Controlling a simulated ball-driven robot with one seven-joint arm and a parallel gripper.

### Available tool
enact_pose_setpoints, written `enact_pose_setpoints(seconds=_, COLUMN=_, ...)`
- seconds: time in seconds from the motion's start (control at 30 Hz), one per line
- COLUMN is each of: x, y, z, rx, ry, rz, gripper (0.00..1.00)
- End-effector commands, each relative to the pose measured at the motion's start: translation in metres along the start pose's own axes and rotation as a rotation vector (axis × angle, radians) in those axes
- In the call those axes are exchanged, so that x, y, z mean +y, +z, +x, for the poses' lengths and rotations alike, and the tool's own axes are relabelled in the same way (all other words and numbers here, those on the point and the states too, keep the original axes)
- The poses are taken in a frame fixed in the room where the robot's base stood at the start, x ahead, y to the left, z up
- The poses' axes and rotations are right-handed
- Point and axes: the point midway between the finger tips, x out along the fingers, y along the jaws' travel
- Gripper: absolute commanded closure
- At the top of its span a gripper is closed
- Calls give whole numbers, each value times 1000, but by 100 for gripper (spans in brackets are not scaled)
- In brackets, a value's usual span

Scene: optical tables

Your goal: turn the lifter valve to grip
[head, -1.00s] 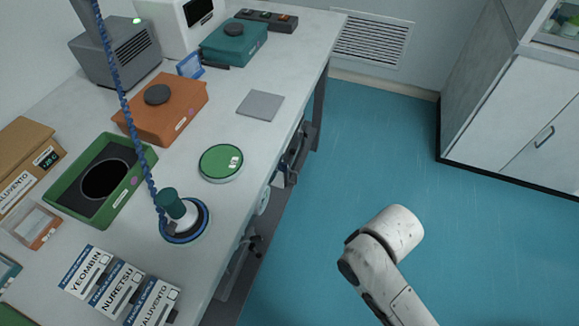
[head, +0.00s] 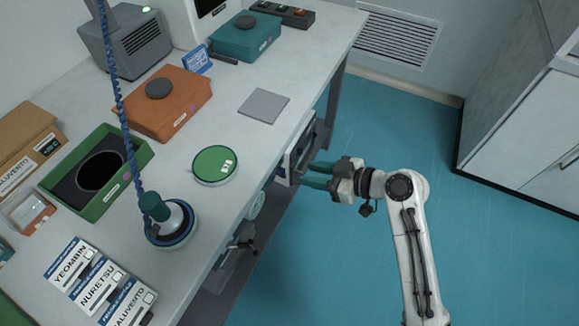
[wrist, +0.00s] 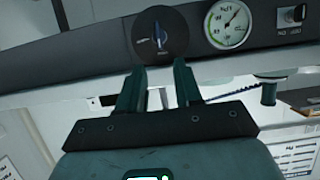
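A round black dial with a blue handle, the valve (wrist: 161,36), is on the dark front panel in the wrist view. The blue handle stands roughly upright; the small marks around it are too small to read. My gripper (wrist: 157,75) points at the dial with its two teal fingers apart and nothing between them. The fingertips appear just below the dial in the picture; I cannot tell whether they touch. In the head view my gripper (head: 312,174) is beside the table's front edge. The lifter's suction head (head: 172,225) stands on the table under a blue coiled hose (head: 119,100).
A round gauge (wrist: 229,23) and a small switch (wrist: 292,15) sit right of the dial. On the table are a green disc (head: 214,165), a grey plate (head: 264,105), an orange unit (head: 170,108) and a green tray (head: 137,157). The blue floor (head: 310,255) is clear.

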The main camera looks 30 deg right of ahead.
Motion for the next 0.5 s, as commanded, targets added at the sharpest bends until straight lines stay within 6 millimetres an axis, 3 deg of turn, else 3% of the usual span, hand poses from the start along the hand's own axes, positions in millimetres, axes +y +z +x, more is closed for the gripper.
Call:
enact_pose_setpoints(seconds=0.3, x=0, y=0, z=57, rx=-2, ry=-2, rz=1, gripper=66)
enact_pose_setpoints(seconds=0.5, x=0, y=0, z=76, rx=-3, ry=0, rz=0, gripper=66)
